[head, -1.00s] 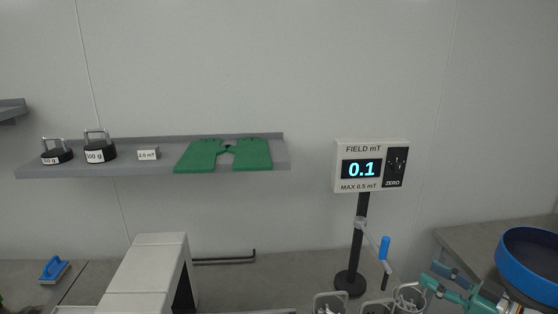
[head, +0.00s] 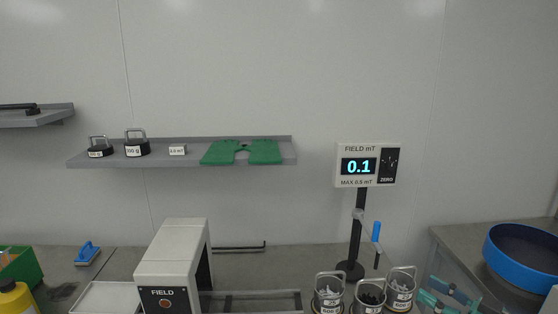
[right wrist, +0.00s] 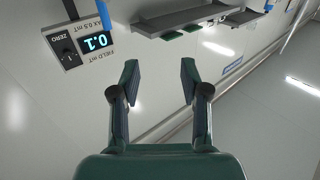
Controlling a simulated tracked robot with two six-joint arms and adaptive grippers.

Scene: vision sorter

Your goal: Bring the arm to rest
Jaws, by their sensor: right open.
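My left gripper is not in view.
A blue round pan (head: 497,262) sits on the right bench (head: 447,238). A white FIELD housing (head: 163,262) stands left of centre. A wall shelf (head: 190,160) carries weights and green plates.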

